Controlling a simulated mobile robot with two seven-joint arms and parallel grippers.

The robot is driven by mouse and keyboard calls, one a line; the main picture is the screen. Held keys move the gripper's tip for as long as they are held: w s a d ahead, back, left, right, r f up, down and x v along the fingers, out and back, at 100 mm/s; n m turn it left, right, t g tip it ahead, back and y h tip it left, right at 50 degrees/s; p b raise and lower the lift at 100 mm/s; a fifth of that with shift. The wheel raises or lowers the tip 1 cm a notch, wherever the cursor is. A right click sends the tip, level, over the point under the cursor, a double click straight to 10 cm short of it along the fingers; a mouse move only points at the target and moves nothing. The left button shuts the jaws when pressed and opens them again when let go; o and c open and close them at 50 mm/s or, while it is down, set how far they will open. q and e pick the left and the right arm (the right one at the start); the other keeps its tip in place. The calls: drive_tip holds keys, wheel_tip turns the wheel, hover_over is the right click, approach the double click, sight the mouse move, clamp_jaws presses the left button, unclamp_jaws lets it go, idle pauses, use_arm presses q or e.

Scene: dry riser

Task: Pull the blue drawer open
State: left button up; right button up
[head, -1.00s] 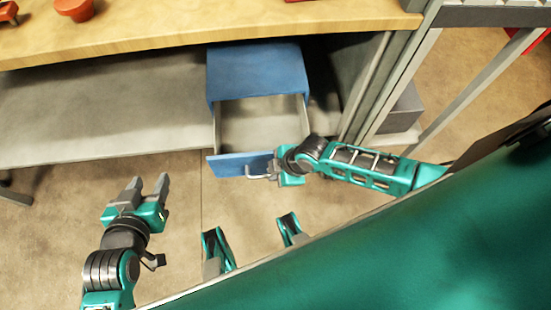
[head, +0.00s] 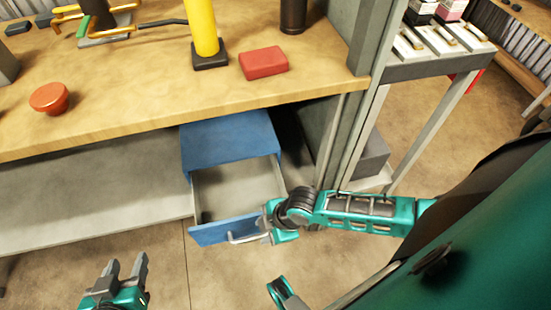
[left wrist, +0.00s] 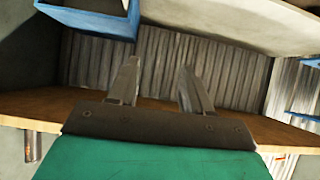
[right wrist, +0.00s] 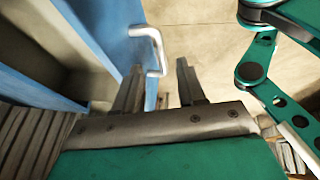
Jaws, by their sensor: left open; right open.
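The blue drawer (head: 222,232) stands pulled out from its blue housing (head: 230,142) under the workbench, and its empty grey inside shows. Its pale bar handle (head: 248,238) is on the front face. My right gripper (head: 268,226) is at the right end of the handle, its fingers partly hidden in the head view. In the right wrist view its jaws (right wrist: 160,80) are open, with the handle (right wrist: 155,42) just ahead of them; I cannot tell whether they touch it. My left gripper (head: 126,264) is open and empty, low at the left, apart from the drawer.
The wooden workbench (head: 130,115) above holds a red block (head: 263,63), an orange-red knob-like piece (head: 49,98) and a yellow post (head: 202,28). A grey bench leg (head: 350,120) stands right of the drawer. The floor before the drawer is clear.

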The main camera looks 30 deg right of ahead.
use_arm(q)
drive_tip(key=shift+s+a+y+p, duration=0.3)
drive_tip(key=shift+s+a+p, duration=0.3)
drive_tip(key=shift+p, duration=0.35)
use_arm(e)
drive_tip(key=v, duration=0.7)
drive_tip(key=shift+r, duration=0.15)
use_arm(q)
drive_tip(key=shift+w, duration=0.2)
use_arm(e)
drive_tip(key=shift+d, duration=0.1)
